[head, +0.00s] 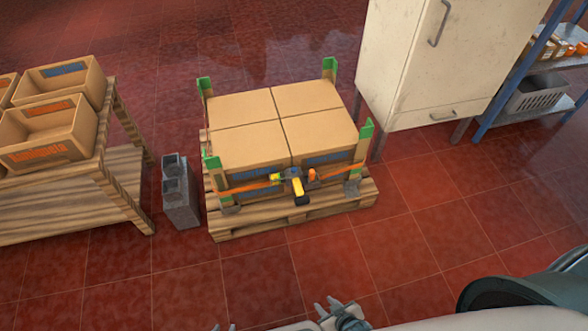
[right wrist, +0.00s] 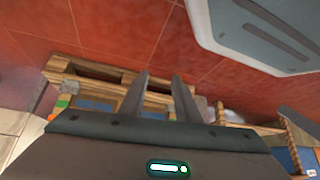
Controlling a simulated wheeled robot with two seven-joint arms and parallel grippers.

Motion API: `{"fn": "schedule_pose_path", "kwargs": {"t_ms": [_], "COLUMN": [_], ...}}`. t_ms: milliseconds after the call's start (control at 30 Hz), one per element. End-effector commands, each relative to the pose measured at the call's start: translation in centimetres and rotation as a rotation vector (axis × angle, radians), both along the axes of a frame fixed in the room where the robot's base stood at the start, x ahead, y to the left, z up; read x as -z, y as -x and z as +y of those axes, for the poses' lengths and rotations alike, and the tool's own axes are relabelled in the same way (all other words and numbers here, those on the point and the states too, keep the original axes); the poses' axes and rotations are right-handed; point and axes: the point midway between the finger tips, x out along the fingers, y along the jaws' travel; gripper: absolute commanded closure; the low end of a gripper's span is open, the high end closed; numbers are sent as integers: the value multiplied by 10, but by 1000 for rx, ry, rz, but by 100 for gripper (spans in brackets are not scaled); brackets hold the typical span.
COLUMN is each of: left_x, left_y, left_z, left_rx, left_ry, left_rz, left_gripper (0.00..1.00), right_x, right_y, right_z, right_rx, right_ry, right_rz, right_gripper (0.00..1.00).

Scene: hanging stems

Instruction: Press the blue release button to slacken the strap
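An orange strap (head: 252,188) runs across the front of a block of cartons (head: 280,118) on a wooden pallet (head: 262,224). A dark buckle with a yellow handle (head: 299,190) sits on the strap at the front. A small dark-blue patch (head: 293,172) shows on top of the buckle; it is too small to tell clearly as the button. My right gripper (head: 328,307) is at the bottom edge, well short of the pallet; in the right wrist view (right wrist: 160,88) its fingers are apart and empty.
Green corner guards (head: 212,162) stand at the carton corners. A grey concrete block (head: 180,192) stands between the pallet and a wooden table (head: 75,195) with bins. A white cabinet (head: 440,65) is behind right. The red tiled floor before the pallet is clear.

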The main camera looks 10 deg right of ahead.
Motion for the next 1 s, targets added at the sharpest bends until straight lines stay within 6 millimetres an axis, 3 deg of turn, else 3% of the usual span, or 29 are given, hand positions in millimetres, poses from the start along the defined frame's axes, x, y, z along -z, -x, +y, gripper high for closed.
{"fn": "schedule_pose_path", "kwargs": {"t_ms": [33, 100, 1000], "left_x": [0, 0, 0], "left_y": [0, 0, 0], "left_z": [0, 0, -1], "left_rx": [0, 0, 0], "left_ry": [0, 0, 2], "left_rz": [0, 0, -1], "left_gripper": [69, 69, 69], "right_x": [0, 0, 0], "right_y": [0, 0, -1], "right_z": [0, 0, 1], "right_rx": [0, 0, 1], "right_ry": [0, 0, -1], "right_rz": [0, 0, -1], "right_gripper": [83, 100, 100]}}
